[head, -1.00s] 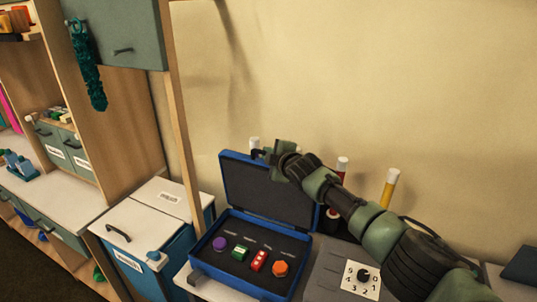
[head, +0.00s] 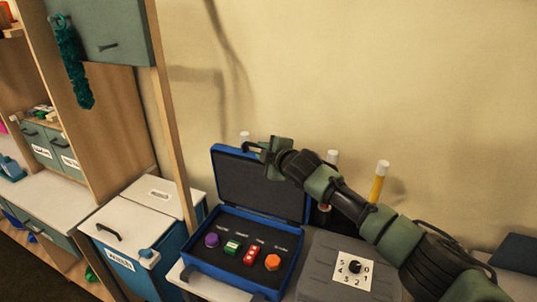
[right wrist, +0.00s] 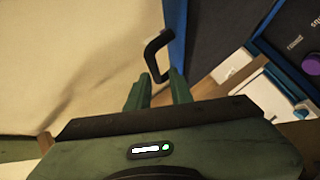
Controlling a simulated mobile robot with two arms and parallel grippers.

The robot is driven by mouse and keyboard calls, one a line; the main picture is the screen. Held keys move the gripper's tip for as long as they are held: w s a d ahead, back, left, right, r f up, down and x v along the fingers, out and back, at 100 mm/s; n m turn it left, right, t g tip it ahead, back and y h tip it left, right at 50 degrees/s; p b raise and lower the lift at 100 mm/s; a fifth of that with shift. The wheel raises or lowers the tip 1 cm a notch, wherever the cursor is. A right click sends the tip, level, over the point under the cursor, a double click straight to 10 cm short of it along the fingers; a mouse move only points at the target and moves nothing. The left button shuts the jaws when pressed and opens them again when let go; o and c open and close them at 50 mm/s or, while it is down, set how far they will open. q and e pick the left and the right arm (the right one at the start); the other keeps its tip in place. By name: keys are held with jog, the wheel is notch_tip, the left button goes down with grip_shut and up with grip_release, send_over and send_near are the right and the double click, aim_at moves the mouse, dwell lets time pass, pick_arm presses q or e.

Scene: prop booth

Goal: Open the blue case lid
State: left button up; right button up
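The blue case (head: 240,283) sits on a white surface with its lid (head: 262,186) raised, standing roughly upright and leaning back. A black handle (head: 250,147) sticks out at the lid's top edge; it also shows in the right wrist view (right wrist: 152,56) beside the blue lid edge (right wrist: 177,45). My right gripper (head: 262,148) is at the lid's top edge by the handle. In the right wrist view its two fingers (right wrist: 159,80) are apart, with the handle's lower end at the gap between their tips. My left gripper is in neither view.
The case holds a purple knob (head: 212,240), a green block (head: 232,247), a red block (head: 251,254) and an orange hexagon (head: 272,262). A grey box with a numbered dial (head: 355,267) stands right of it. White-topped tubes (head: 380,178) stand behind. A blue bin (head: 132,262) stands left.

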jog(key=shift+b+v, duration=0.45)
jog(key=shift+v, duration=1.6)
jog(key=shift+c, duration=0.3)
